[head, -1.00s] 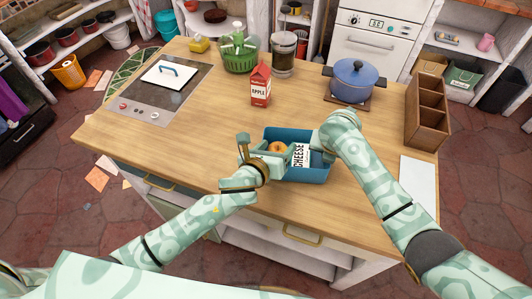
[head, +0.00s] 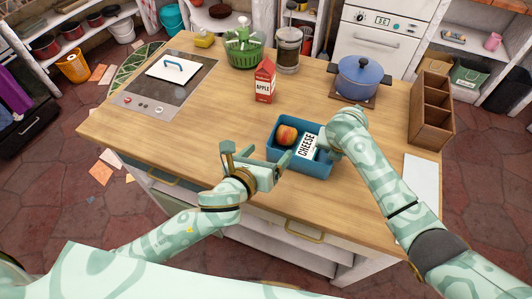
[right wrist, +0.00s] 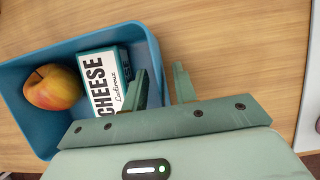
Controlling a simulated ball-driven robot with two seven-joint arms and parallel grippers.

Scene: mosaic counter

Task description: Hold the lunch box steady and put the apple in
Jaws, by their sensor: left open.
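The blue lunch box (head: 318,171) sits on the wooden counter, open at the top. The red-yellow apple (head: 287,135) lies inside at its left, beside a white and teal cheese carton (head: 308,146). The right wrist view also shows the apple (right wrist: 54,87), the carton (right wrist: 104,81) and the box (right wrist: 88,39). My left gripper (head: 256,156) is open and empty, just left of the box's front-left side.
A red apple carton (head: 265,81) stands behind the box. A blue pot (head: 360,78) is at the back right, near a wooden divided rack (head: 433,109). A white sheet (head: 421,175) lies at the right edge. The counter left of the box is clear.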

